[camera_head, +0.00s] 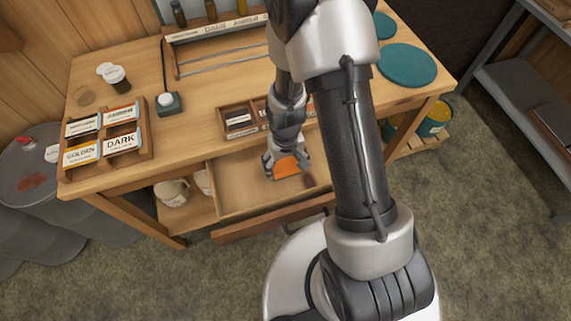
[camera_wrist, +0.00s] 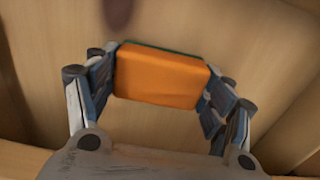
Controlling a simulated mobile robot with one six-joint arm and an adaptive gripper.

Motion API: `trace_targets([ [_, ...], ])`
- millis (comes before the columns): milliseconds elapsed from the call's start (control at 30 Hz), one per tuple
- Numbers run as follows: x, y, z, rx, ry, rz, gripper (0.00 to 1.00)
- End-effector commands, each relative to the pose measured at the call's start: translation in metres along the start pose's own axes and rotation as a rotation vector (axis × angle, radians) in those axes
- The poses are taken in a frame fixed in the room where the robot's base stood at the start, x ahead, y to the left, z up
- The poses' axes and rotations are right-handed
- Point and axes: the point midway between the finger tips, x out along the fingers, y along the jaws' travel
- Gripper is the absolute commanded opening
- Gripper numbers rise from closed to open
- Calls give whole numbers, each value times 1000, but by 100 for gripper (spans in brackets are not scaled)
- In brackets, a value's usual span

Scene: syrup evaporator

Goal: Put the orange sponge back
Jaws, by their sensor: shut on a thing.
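The orange sponge (camera_wrist: 160,78) has a thin green layer along its far edge. My gripper (camera_wrist: 160,85) is shut on it, with one finger at each short end in the wrist view. In the head view my gripper (camera_head: 287,160) points down over the open drawer (camera_head: 240,192), and the orange sponge (camera_head: 287,168) shows below the fingers. The drawer's wooden floor lies under the sponge. I cannot tell whether the sponge touches that floor or hangs just above it.
A label tray (camera_head: 107,160) stands at the table's left. A small wooden box (camera_head: 232,132) of labels sits at the table's front edge behind my gripper. Teal discs (camera_head: 406,65) lie at the right. The drawer's left part is clear; a dark spot (camera_head: 309,181) shows at its right.

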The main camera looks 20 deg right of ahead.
Motion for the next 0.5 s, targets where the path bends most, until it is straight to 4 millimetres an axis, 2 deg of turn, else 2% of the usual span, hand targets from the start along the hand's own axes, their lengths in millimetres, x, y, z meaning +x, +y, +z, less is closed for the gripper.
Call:
trace_targets([
  [167, 4, 0, 0, 0, -1, 0, 52],
  [200, 3, 0, 0, 0, -1, 0, 77],
  [500, 3, 0, 0, 0, -1, 0, 95],
])
